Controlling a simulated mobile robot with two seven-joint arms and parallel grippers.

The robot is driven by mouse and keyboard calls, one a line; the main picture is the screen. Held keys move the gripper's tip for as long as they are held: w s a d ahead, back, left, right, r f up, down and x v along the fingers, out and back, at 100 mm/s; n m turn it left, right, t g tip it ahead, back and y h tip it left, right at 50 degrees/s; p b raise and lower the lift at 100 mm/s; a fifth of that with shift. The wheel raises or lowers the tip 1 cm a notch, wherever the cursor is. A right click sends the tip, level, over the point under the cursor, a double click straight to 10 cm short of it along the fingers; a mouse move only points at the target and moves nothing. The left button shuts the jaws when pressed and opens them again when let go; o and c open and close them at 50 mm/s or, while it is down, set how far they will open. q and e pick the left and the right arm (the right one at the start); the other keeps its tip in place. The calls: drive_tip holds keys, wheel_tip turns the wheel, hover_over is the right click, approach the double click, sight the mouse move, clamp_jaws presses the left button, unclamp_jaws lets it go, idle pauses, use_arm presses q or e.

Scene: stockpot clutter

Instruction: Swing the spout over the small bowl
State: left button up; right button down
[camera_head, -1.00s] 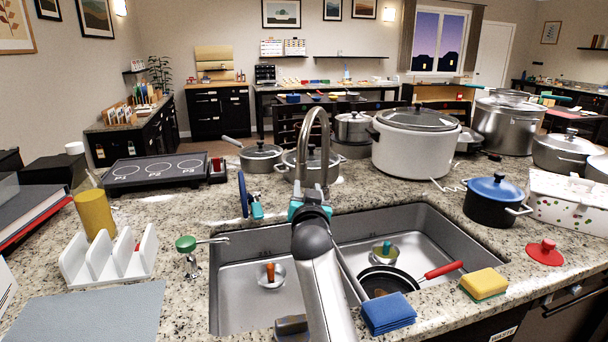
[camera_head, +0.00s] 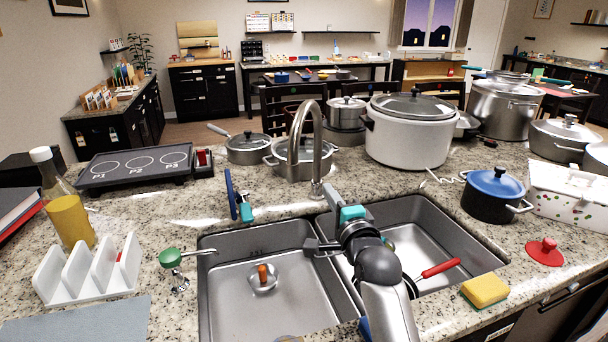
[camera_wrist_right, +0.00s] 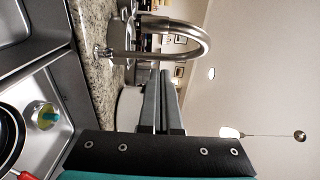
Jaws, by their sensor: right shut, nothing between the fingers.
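The steel gooseneck spout (camera_head: 305,108) stands behind the sink. Its arch leads to the left and its outlet hangs near the sink's back edge. It also arches across the right wrist view (camera_wrist_right: 207,48). A small bowl (camera_head: 263,284) with an orange piece in it sits in the left basin. Another small bowl with a teal piece in it shows in the wrist view (camera_wrist_right: 37,117), in the right basin. My right gripper (camera_head: 330,190) is shut and empty, beside the lower spout on its right; any contact is unclear. My left gripper is out of view.
The right basin holds a dark pan with a red handle (camera_head: 440,268), partly hidden by my arm. A green-topped fitting (camera_head: 170,257) is at the left rim. Pots and a large white cooker (camera_head: 410,140) stand behind.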

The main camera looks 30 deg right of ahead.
sight(294, 170)
drive_tip(key=w, duration=1)
drive_tip(key=shift+b, duration=0.3)
drive_tip(key=shift+w+a+r, duration=0.1)
drive_tip(key=shift+w+a, duration=0.25)
drive_tip(key=shift+w+a+p, duration=0.4)
drive_tip(key=shift+w+a, duration=0.1)
drive_tip(key=shift+a, duration=0.1)
drive_tip(key=shift+s+d, duration=0.1)
